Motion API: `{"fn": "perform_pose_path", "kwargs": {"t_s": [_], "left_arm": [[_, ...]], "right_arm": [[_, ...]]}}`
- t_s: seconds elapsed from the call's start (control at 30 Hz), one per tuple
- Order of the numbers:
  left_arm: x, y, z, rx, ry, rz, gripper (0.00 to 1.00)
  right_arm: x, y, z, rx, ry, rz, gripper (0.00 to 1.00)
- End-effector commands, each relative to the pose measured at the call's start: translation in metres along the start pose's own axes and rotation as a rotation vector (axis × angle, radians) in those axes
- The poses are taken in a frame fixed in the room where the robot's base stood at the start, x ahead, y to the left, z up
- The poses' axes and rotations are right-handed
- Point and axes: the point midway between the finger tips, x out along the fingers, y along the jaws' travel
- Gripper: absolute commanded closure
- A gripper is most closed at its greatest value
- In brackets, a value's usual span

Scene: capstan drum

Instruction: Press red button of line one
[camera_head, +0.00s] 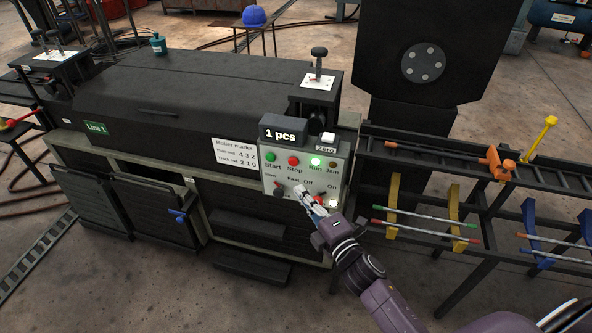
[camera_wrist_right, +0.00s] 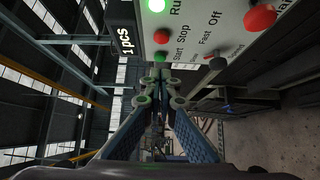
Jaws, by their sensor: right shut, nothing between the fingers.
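The grey control panel (camera_head: 302,181) is on the front of the machine with the green "Line 1" sign (camera_head: 96,128). Its red Stop button (camera_head: 293,160) sits right of the green Start button (camera_head: 271,157). In the wrist view the red Stop button (camera_wrist_right: 161,36) and the green Start button (camera_wrist_right: 160,57) show beyond the fingertips. My right gripper (camera_head: 299,190) is shut and empty, in front of the panel's lower part, below Stop in the picture. Its fingertips (camera_wrist_right: 160,88) appear apart from the button. My left gripper is out of view.
The Run lamp (camera_head: 315,162) glows green. A dark Slow/Fast knob (camera_head: 280,193) and a red Off/On switch (camera_head: 320,198) are close to my right gripper. A counter display (camera_head: 283,133) reads "1 pcs". A rack with rods (camera_head: 425,232) stands at the right.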

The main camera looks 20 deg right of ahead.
Motion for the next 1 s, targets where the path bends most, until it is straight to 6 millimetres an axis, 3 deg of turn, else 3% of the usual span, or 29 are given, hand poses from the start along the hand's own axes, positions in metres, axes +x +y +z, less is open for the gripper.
{"fn": "perform_pose_path", "kwargs": {"t_s": [0.2, 0.4, 1.0], "left_arm": [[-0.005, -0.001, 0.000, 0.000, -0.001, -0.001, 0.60], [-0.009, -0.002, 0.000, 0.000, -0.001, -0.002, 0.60], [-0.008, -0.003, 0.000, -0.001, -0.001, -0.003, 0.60]], "right_arm": [[0.049, 0.002, 0.000, 0.001, 0.000, 0.002, 1.00], [0.073, 0.001, 0.017, -0.002, 0.000, -0.001, 1.00], [0.085, -0.001, 0.030, 0.000, 0.000, 0.000, 1.00]]}}
